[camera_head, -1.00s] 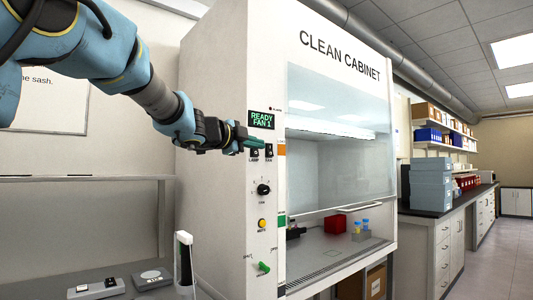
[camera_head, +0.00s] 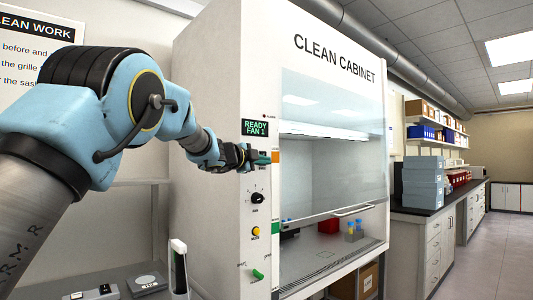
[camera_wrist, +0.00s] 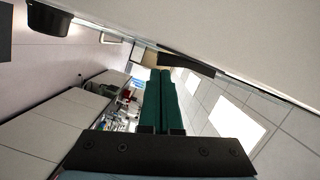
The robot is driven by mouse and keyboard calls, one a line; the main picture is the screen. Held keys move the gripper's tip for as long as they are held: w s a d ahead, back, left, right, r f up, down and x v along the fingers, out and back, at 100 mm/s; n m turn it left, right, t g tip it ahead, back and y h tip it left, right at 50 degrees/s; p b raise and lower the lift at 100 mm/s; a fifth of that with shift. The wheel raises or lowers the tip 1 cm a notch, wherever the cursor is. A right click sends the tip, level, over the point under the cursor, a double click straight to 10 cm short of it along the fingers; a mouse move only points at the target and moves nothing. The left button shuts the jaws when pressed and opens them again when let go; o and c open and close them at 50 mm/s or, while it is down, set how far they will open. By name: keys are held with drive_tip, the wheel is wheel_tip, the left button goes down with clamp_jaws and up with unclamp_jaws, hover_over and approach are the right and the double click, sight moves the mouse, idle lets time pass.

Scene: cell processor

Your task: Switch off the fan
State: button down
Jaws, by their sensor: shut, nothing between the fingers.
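The clean cabinet (camera_head: 207,110) has a narrow control panel on its front left post. Its small display (camera_head: 255,128) reads READY FAN 1 in green. My gripper (camera_head: 263,157) is shut and empty, with its green fingers pointing right just below the display, at the height of the lamp and fan switches. The gripper covers most of these switches, so I cannot tell the fan switch's position or whether the fingers touch it. In the wrist view the two green fingers (camera_wrist: 160,90) lie side by side.
Below the gripper, the panel carries a black knob (camera_head: 257,198), a yellow button (camera_head: 255,232) and a green lever (camera_head: 258,274). A side bench with devices stands at lower left.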

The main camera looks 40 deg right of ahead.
drive_tip(key=shift+w+f, duration=0.15)
drive_tip(key=shift+w, duration=0.2)
